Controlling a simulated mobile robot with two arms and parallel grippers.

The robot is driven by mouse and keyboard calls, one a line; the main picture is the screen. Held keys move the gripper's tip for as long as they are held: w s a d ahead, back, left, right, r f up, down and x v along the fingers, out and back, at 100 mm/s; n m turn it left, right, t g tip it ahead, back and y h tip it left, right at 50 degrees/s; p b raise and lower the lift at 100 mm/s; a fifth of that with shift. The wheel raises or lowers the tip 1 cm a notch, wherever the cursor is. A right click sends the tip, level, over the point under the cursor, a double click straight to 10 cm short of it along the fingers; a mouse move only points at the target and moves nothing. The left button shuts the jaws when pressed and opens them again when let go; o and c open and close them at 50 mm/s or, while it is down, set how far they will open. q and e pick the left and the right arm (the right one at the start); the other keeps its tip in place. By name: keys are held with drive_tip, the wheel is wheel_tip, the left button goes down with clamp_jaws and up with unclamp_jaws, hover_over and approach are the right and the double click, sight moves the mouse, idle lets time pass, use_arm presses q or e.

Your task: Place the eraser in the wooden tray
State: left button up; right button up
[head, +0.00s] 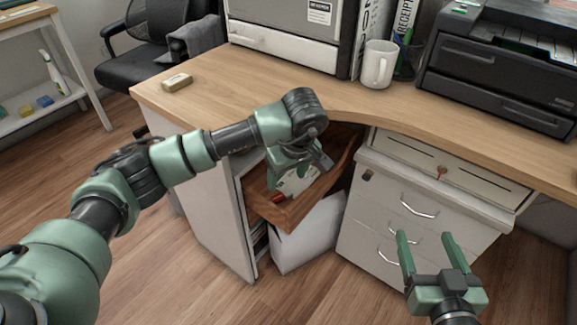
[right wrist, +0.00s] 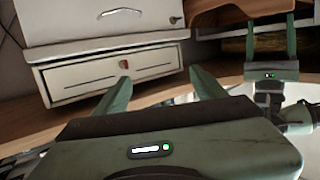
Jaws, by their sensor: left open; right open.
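The eraser seems to be the small tan block with a pale label (head: 176,82), lying on the counter's left end in the head view. The wooden tray seems to be the open wooden drawer (head: 291,217) below the counter edge. My left gripper (head: 299,174) is open, pointing down over this tray, and its arm hides part of it. It also shows in the right wrist view (right wrist: 270,40). My right gripper (head: 424,243) is open and empty in front of the white drawer cabinet, with its fingers also in the right wrist view (right wrist: 163,92). Both grippers are apart from the eraser.
The tray holds a pale flat item and a small red item (head: 277,198), partly hidden. A white mug (head: 379,64), a black printer (head: 500,62) and a grey cabinet (head: 285,40) stand on the counter (head: 240,92). The counter around the eraser is clear.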

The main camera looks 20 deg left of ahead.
use_arm(q)
drive_tip(key=v, duration=0.2)
drive_tip(key=shift+r, duration=0.3)
use_arm(e)
drive_tip(key=f, duration=0.1)
drive_tip(key=f+g, duration=0.1)
drive_tip(key=s+f+g, duration=0.1)
drive_tip(key=shift+s+d+h, duration=0.1)
drive_tip(key=shift+d+h, duration=0.2)
drive_tip(key=shift+d, duration=0.05)
